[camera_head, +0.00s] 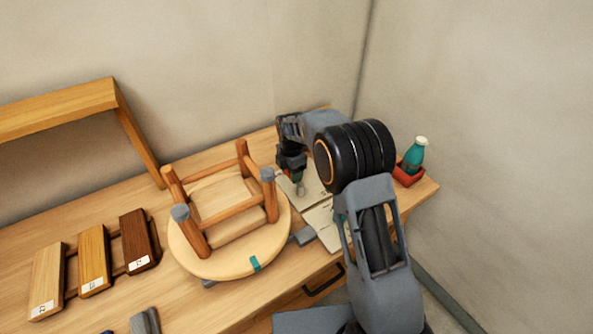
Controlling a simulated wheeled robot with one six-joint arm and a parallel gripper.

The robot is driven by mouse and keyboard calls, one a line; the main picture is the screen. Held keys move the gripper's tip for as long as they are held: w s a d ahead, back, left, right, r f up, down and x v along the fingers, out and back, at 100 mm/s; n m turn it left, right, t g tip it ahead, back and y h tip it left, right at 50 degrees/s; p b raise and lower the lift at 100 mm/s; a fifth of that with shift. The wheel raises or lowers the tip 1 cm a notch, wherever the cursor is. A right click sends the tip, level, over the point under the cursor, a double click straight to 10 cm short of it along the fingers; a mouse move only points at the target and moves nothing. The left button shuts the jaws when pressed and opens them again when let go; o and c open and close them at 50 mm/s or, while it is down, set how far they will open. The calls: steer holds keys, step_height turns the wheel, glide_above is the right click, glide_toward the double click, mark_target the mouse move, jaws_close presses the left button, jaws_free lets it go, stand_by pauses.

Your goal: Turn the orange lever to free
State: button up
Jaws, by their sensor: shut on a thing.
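My gripper (297,178) points down over the bench just right of the upturned stool (200,252). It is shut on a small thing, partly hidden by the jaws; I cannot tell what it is. A little teal and reddish colour shows at the fingertips. I cannot make out the orange lever in this view. The stool rests with its round pale seat down and its brown legs up. Two of the legs have grey caps. A teal piece (255,263) sits at the seat's front edge.
Pale papers (322,222) lie right of the stool, partly behind my arm. A teal bottle (414,156) stands in a red tray (404,176) at the right. Several wood samples (93,260) lie at left. A wooden shelf frame (60,108) stands behind. Walls close the corner.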

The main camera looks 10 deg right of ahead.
steer(key=shift+a, duration=0.1)
stand_by(0.3)
steer(key=o, duration=1)
steer(key=shift+r, duration=0.15)
step_height(320, 180, up, 14)
steer(key=shift+f+b, duration=0.2)
steer(key=shift+b, duration=0.1)
